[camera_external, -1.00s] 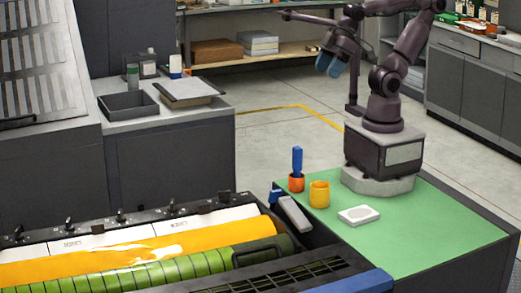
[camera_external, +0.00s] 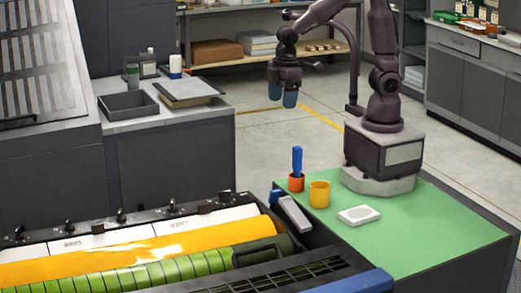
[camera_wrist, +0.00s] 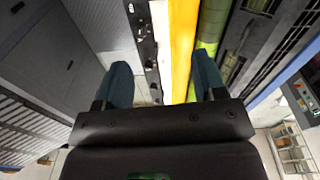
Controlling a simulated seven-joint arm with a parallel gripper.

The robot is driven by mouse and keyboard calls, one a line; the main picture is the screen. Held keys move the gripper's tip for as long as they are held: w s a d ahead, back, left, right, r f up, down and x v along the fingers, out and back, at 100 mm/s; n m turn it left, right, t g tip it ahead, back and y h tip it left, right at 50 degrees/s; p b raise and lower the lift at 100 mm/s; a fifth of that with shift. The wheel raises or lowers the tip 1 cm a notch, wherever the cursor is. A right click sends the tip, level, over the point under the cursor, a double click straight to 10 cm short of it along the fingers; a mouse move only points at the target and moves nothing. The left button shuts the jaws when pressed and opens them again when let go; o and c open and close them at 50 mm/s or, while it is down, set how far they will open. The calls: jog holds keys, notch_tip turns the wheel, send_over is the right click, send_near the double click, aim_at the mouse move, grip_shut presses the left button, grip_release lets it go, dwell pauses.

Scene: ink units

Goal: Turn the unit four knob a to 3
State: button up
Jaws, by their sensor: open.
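The ink units form a long bank (camera_external: 150,232) at lower left in the external view, with white label plates (camera_external: 205,218) and several small dark knobs (camera_external: 172,205) along the back edge. The labels are too small to read, so I cannot tell which knob is unit four knob a, or its setting. My gripper (camera_external: 283,95) hangs in the air above and behind the bank, fingers pointing down, open and empty. In the wrist view my gripper (camera_wrist: 160,72) has its blue fingers apart, with the orange ink roller (camera_wrist: 182,40) and the dark knob rail (camera_wrist: 143,45) beyond them.
A green-topped table (camera_external: 430,225) holds an orange cup (camera_external: 296,184) with a blue-handled tool, a yellow cup (camera_external: 319,195) and a white block (camera_external: 359,215). A grey scraper-like tool (camera_external: 294,214) lies at its left edge. A side cabinet carries a dark tray (camera_external: 128,106).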

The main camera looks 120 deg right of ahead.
jog(key=w+d+f+n+g, duration=0.1)
jog(key=w+d+f+n, duration=0.2)
jog(key=w+f, duration=0.3)
jog(key=w+d+f+n+g, duration=0.1)
jog(key=w+d+f+n, duration=0.25)
jog(key=f, duration=0.45)
jog(key=n+t, duration=0.1)
jog(key=n, duration=0.7)
send_over(224, 196)
notch_tip(224, 196, down, 2)
jog(key=shift+m, duration=0.25)
notch_tip(224, 196, down, 12)
jog(key=shift+s+d+f, duration=0.1)
jog(key=shift+d, duration=0.05)
jog(key=shift+c, duration=0.5)
jog(key=c, duration=0.8)
